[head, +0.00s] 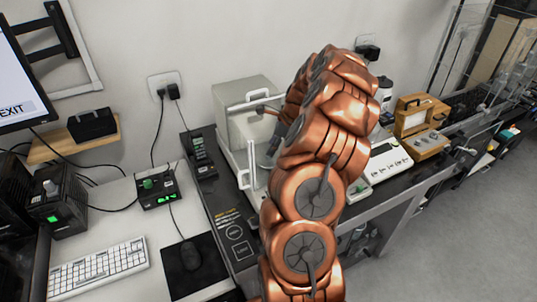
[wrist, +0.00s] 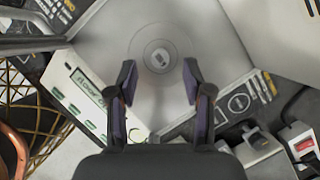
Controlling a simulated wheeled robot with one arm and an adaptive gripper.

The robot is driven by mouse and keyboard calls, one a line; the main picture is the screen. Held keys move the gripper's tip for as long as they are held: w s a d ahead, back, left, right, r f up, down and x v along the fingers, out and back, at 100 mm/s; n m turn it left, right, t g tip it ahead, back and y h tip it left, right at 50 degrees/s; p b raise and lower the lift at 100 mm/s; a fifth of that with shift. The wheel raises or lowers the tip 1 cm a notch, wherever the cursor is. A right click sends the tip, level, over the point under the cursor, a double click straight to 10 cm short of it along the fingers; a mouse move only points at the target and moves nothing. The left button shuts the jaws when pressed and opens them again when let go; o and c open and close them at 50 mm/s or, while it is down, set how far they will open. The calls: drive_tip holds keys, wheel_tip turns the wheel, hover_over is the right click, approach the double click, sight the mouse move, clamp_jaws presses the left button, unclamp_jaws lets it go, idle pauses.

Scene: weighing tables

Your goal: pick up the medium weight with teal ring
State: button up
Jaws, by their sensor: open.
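In the wrist view my gripper (wrist: 159,78) is open, its two dark fingers apart with nothing between them. Just beyond the fingertips, a small grey round piece (wrist: 160,57) shows at the middle of a pale circular pan (wrist: 150,36). I cannot tell whether it is a weight or a pan marking, and no teal ring is clear on it. In the head view my copper arm covers much of the balance (head: 247,97), and my gripper cannot be made out clearly there. I cannot make out the medium weight with teal ring in either view.
An open wooden case (head: 424,144) stands on the table at the right. A keyboard (head: 98,270) and a mouse (head: 191,256) lie at the left. In the wrist view a display panel (wrist: 88,88) lies left of my fingers. Open floor shows at the lower right of the head view.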

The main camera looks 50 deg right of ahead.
drive_tip(key=x, duration=0.3)
drive_tip(key=shift+f+p, duration=0.1)
drive_tip(key=shift+p, duration=0.25)
drive_tip(key=shift+c, duration=0.4)
clamp_jaws()
